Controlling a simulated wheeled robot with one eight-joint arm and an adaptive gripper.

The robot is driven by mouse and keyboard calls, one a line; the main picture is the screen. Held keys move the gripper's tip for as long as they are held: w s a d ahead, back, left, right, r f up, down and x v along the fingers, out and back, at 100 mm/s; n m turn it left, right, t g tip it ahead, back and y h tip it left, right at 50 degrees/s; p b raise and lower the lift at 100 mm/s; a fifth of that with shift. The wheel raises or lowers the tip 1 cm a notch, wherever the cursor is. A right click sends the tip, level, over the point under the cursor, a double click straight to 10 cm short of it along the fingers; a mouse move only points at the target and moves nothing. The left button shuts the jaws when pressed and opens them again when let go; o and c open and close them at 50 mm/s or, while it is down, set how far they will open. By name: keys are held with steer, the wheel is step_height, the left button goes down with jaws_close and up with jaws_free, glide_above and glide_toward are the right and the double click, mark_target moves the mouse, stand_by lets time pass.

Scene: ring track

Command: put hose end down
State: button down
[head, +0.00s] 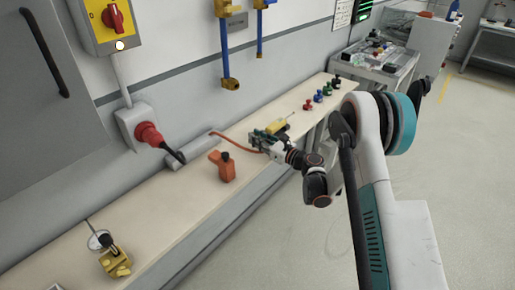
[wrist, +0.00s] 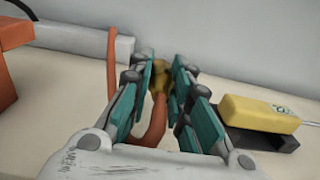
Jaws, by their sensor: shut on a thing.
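An orange hose (head: 232,141) runs from the grey bar-shaped fitting along the wall to my gripper (head: 262,137). In the wrist view my gripper (wrist: 160,92) has its teal fingers on both sides of the brass-coloured hose end (wrist: 160,78), shut on it. The orange hose (wrist: 152,125) bends back below the hose end, between the fingers. The gripper is low over the pale bench (head: 190,200); I cannot tell whether the hose end touches the bench top.
A yellow device (wrist: 255,113) in a dark holder stands just right of the fingers. An orange block-like tool (head: 223,168) stands left of the gripper. Several small coloured items (head: 319,97) stand farther along the bench. A yellow object (head: 115,262) sits at the near end.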

mark_target(258, 151)
step_height(258, 151, down, 4)
steer(key=shift+r+b, duration=0.1)
steer(key=shift+b, duration=0.55)
steer(key=shift+r, duration=0.1)
steer(key=shift+s+f, duration=0.15)
steer(key=shift+f, duration=0.45)
steer(key=c, duration=1.5)
jaws_free()
steer(key=shift+s, duration=0.1)
steer(key=shift+r, duration=0.1)
